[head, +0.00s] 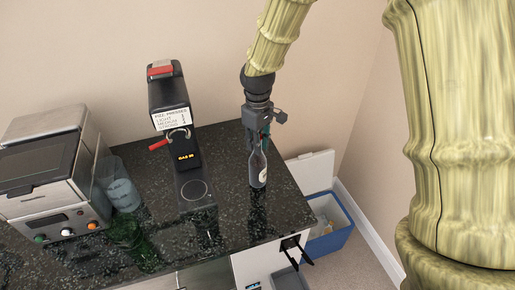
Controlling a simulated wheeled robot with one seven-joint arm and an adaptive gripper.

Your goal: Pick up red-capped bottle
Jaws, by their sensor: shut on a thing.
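A dark bottle with a pale label (258,172) is upright over the right end of the black speckled counter (226,222). My gripper (259,140) reaches down from above and is shut around the bottle's upper part. The gripper hides the cap, so its colour does not show. I cannot tell whether the bottle's base touches the counter or hangs just above it.
A silver machine (45,170) and a clear jug (119,185) are farther left. A blue cooler (330,240) sits on the floor beyond the counter's right edge.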

